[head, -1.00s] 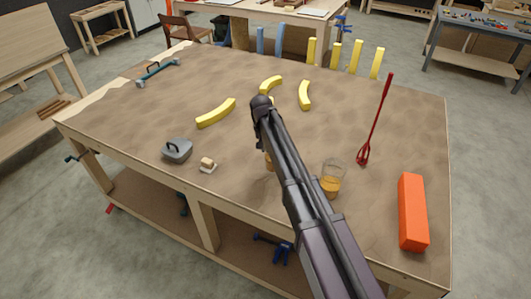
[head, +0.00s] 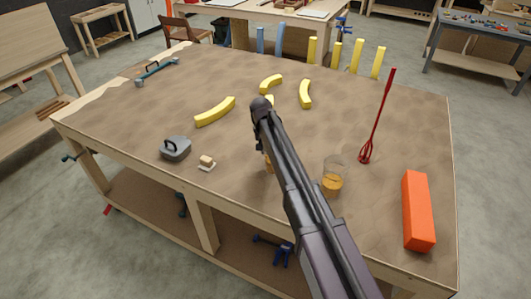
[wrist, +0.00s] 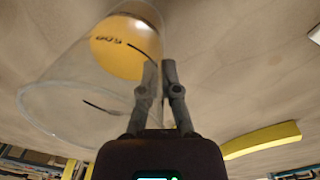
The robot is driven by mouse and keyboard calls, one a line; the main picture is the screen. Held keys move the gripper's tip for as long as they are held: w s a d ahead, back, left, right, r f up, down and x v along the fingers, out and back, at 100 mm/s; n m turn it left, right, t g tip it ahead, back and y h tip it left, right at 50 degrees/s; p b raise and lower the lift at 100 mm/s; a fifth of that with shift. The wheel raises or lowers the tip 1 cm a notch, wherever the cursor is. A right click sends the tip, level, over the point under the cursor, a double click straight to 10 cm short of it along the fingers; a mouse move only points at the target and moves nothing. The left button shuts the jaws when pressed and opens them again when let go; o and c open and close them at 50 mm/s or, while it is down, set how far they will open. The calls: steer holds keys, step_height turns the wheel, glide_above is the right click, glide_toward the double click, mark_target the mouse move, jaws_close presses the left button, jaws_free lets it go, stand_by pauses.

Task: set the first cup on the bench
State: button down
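A clear cup with orange liquid (head: 332,181) stands on the bench (head: 330,108), right of my arm. A small amber patch, likely a second cup (head: 268,164), shows at the left edge of my arm, which hides the rest. In the wrist view a clear cup with orange contents (wrist: 62,88) and dark markings fills the upper left, close to the fingers. My gripper (wrist: 160,66) has its fingers close together at this cup's side wall, one over the cup and one just outside; it looks shut on the wall. My arm hides the gripper in the head view.
An orange box (head: 418,212) lies near the right edge, with a red whisk-like tool (head: 376,118) behind. Yellow curved pieces (head: 215,111) lie farther back. A grey lidded item (head: 175,148) and a small block (head: 206,162) are at left. Sand-brown bench top lies clear between.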

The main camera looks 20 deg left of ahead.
steer(key=shift+f, duration=0.15)
steer(key=c, duration=0.8)
jaws_free()
step_height(320, 180, up, 12)
steer(key=p, duration=1.2)
steer(key=shift+s+a, duration=0.15)
steer(key=shift+a, duration=0.2)
stand_by(0.4)
